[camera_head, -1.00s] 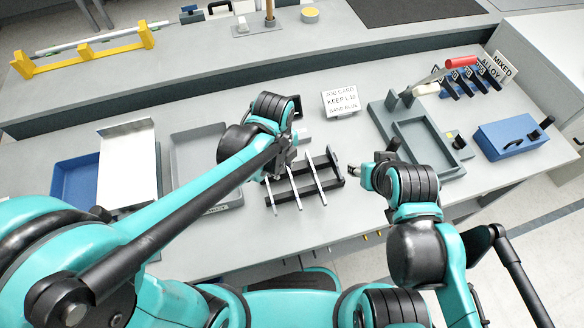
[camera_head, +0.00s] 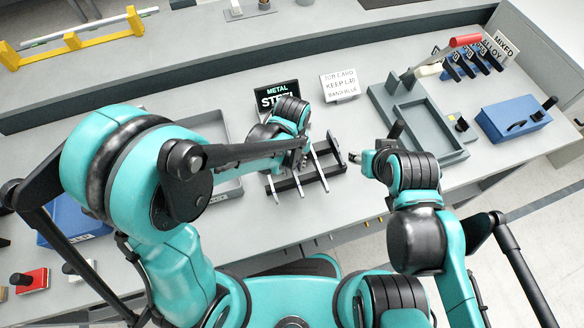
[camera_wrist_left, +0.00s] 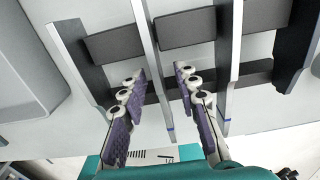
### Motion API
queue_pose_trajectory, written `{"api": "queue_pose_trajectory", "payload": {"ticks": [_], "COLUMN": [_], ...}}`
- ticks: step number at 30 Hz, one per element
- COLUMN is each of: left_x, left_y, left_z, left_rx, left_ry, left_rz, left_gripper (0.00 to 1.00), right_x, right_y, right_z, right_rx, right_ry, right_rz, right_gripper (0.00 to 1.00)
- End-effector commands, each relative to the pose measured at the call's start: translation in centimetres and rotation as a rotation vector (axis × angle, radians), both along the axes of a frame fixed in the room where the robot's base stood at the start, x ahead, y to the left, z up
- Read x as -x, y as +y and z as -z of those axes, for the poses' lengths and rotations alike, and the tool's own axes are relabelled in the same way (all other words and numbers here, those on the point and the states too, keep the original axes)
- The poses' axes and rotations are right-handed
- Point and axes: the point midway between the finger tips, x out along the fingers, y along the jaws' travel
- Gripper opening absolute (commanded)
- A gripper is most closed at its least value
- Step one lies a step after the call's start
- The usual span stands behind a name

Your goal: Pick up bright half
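My left gripper is open, with gaps on both sides of the middle bar. In the head view its wrist hides the rack's far part. My right gripper (camera_head: 356,158) is right of the rack, its fingers too small to read.
Behind the rack stand a black metal label sign (camera_head: 277,95) and a white card (camera_head: 340,86). A grey fixture (camera_head: 450,140) with a red-handled lever and a blue box (camera_head: 512,122) are at right. A grey tray (camera_head: 225,125) is partly hidden at left by my arm.

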Motion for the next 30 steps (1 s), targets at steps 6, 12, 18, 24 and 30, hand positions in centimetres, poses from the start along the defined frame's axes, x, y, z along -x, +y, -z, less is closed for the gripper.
{"api": "queue_pose_trajectory", "payload": {"ticks": [6, 12, 18, 24, 30], "left_x": [0.0, 0.0, 0.0, 0.0, 0.0], "left_y": [0.0, 0.0, 0.0, 0.0, 0.0], "left_z": [-0.1, -0.1, -0.1, -2.1, -6.3], "left_rx": [0.000, 0.000, 0.000, 0.000, 0.000], "left_ry": [0.000, 0.000, 0.000, 0.000, 0.000], "left_rz": [-0.001, -0.001, -0.001, -0.001, -0.001], "left_gripper": [0.13, 0.00, 0.00, 0.00, 0.00], "right_x": [0.0, 0.0, 0.0, 0.0, 0.0], "right_y": [0.0, 0.0, 0.0, 0.0, 0.0], "right_z": [-0.1, -0.1, -0.1, -0.9, -2.5], "right_rx": [0.000, 0.000, 0.000, 0.000, 0.000], "right_ry": [0.000, 0.000, 0.000, 0.000, 0.000], "right_rz": [0.000, 0.000, 0.000, 0.000, 0.000], "right_gripper": [0.44, 0.44, 0.44, 0.44, 0.44]}}
